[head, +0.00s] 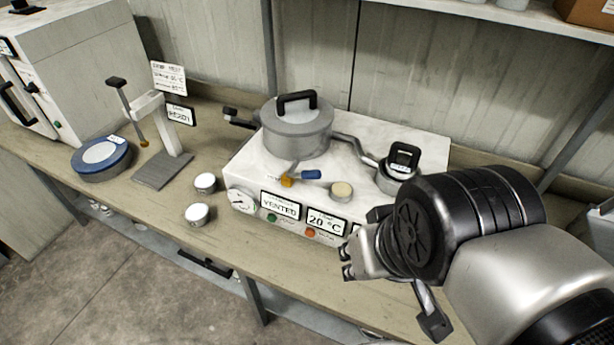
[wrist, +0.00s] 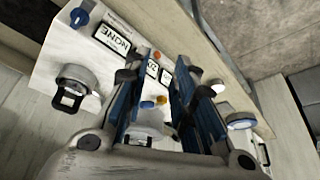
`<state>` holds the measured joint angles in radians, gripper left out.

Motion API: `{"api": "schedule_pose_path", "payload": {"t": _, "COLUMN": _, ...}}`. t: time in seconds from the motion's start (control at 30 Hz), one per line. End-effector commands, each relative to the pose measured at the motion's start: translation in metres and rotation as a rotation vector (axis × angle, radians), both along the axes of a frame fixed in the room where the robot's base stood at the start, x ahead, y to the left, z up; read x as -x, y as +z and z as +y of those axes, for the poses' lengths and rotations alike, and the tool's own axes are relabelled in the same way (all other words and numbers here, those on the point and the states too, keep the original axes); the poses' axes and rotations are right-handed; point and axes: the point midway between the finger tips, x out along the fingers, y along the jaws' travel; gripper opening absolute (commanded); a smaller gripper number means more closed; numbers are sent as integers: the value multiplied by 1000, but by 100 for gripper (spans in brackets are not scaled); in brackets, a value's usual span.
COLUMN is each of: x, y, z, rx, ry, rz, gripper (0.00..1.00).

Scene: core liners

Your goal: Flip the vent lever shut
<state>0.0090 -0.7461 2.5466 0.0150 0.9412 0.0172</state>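The vent lever has a blue handle (head: 311,174) on a brass-coloured valve body (head: 287,181), at the foot of the grey lidded pot (head: 297,128) on the white unit (head: 405,135). The handle points right in the head view. The unit's front display (head: 280,206) reads VENTED. My gripper (head: 388,290) is in front of the unit's right end, apart from the lever. Its fingers are spread and nothing shows between them. In the wrist view the blue-padded gripper (wrist: 160,72) has the unit's front panel (wrist: 112,38) behind it.
Two white-lidded tins (head: 204,183) (head: 196,214) sit on the bench. A press stand (head: 160,125) and blue-rimmed scale (head: 102,158) are farther left. A shelf (head: 500,16) overhangs.

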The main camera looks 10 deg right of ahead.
Motion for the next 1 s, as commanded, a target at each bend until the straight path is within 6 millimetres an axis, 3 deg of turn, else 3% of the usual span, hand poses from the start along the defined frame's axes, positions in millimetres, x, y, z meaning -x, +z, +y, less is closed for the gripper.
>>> {"api": "schedule_pose_path", "payload": {"t": 0.27, "x": -15, "y": -47, "z": 27, "rx": -437, "ry": -621, "rz": 288, "gripper": 3}}
{"api": "schedule_pose_path", "payload": {"t": 0.47, "x": -51, "y": -72, "z": 38, "rx": -825, "ry": -1279, "rz": 528, "gripper": 0}}
{"api": "schedule_pose_path", "payload": {"t": 0.57, "x": -81, "y": -81, "z": 30, "rx": -1055, "ry": -1677, "rz": 649, "gripper": 0}}
{"api": "schedule_pose_path", "payload": {"t": 0.7, "x": -121, "y": -90, "z": 1, "rx": -1348, "ry": -2156, "rz": 797, "gripper": 0}}
{"api": "schedule_pose_path", "payload": {"t": 0.87, "x": -150, "y": -97, "z": -34, "rx": -1591, "ry": -2508, "rz": 924, "gripper": 0}}
{"api": "schedule_pose_path", "payload": {"t": 0.9, "x": -154, "y": -98, "z": -40, "rx": 1591, "ry": 2498, "rz": -923, "gripper": 0}}
{"api": "schedule_pose_path", "payload": {"t": 1.0, "x": -160, "y": -99, "z": -51, "rx": 1544, "ry": 2403, "rz": -893, "gripper": 0}}
